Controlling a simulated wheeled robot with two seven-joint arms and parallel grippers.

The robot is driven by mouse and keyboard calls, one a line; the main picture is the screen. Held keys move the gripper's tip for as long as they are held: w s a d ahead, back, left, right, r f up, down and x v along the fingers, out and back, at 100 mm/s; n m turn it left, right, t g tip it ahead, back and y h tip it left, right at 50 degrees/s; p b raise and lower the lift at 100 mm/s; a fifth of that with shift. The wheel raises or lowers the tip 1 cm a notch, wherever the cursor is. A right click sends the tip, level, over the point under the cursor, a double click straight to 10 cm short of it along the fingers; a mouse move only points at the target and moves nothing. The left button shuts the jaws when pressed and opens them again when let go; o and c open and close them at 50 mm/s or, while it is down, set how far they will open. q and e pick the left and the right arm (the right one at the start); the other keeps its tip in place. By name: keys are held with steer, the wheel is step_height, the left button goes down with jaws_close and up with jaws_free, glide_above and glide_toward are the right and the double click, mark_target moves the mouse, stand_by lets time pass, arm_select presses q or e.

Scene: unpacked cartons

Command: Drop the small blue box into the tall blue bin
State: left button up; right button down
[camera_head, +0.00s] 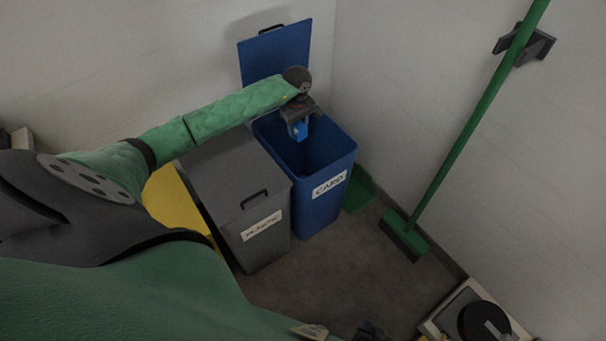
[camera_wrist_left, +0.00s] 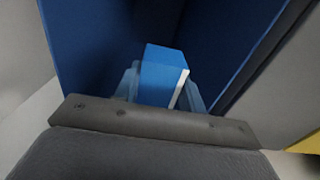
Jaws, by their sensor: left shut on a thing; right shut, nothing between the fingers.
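The small blue box (camera_wrist_left: 162,77) is between the fingers of my left gripper (camera_wrist_left: 160,92) in the left wrist view. In the head view the left gripper (camera_head: 298,124) is shut on the blue box (camera_head: 301,130) and points down over the open mouth of the tall blue bin (camera_head: 322,212). The bin is labelled CARD, and its lid (camera_head: 275,52) stands up at the back. The bin's dark inside walls surround the box in the wrist view; its floor is hard to make out. A dark part of my right gripper (camera_head: 370,331) shows at the bottom edge, its fingers barely visible.
A grey bin (camera_head: 240,185) labelled PLASTIC, lid shut, stands left of the blue bin, under my left arm. A yellow bin (camera_head: 172,200) is beyond it. A green broom (camera_head: 405,235) leans at the right wall. A scale-like item (camera_head: 480,318) lies at lower right.

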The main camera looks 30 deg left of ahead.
arm_select(q)
steer(key=shift+f, duration=0.7)
steer(key=o, duration=1)
steer(key=shift+o, duration=0.2)
steer(key=shift+r, duration=3.9)
